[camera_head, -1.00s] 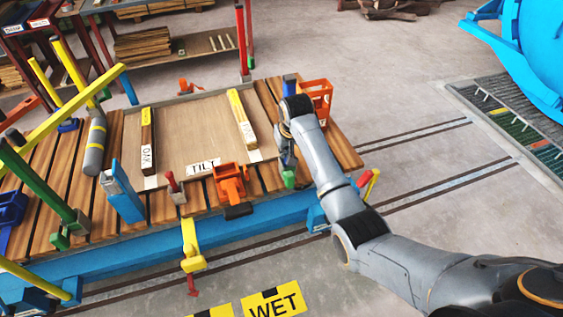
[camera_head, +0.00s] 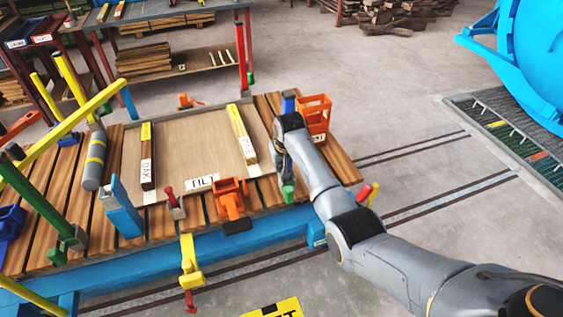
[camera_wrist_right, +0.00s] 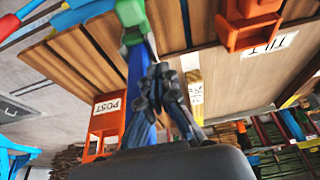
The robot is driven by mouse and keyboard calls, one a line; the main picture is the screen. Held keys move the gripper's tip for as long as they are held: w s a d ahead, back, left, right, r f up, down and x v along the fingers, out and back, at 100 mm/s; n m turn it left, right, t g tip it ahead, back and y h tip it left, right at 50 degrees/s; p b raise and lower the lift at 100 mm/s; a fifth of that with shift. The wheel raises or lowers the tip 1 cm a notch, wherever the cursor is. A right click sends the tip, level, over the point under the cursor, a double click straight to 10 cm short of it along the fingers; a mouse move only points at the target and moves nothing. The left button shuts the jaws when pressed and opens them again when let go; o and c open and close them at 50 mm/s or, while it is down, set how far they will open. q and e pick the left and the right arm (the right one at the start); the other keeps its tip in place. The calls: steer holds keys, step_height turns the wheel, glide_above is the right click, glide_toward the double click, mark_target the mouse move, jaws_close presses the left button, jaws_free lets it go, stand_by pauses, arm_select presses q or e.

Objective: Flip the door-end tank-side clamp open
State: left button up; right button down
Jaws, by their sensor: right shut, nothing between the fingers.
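A clamp with a green block (camera_head: 287,191) sits at the right end of the trolley deck's near edge. In the right wrist view, the green block (camera_wrist_right: 132,14) is at the top with a blue bar (camera_wrist_right: 138,78) running down from it. My right gripper (camera_head: 284,174) is shut and empty, just above the green block. In the wrist view its fingertips (camera_wrist_right: 160,70) are close beside the blue bar; I cannot tell whether they touch. Arm and gripper hide much of the clamp in the head view. The blue tank (camera_head: 530,65) is at upper right. My left gripper is out of view.
An orange crate (camera_head: 315,116) stands behind my right gripper, near a blue post (camera_head: 289,102). An orange clamp (camera_head: 230,200) and red-handled piece (camera_head: 174,203) are left along the near edge. A framed board (camera_head: 197,151) fills mid-deck.

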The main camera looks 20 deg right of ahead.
mark_target(291, 188)
steer(key=f, duration=0.1)
steer(key=s+f+p, duration=0.1)
steer(key=f, duration=0.1)
steer(key=s+f+p, duration=0.1)
steer(key=shift+s+f, duration=0.25)
stand_by(0.4)
steer(key=shift+d+r+p, duration=0.1)
steer(key=shift+p, duration=0.2)
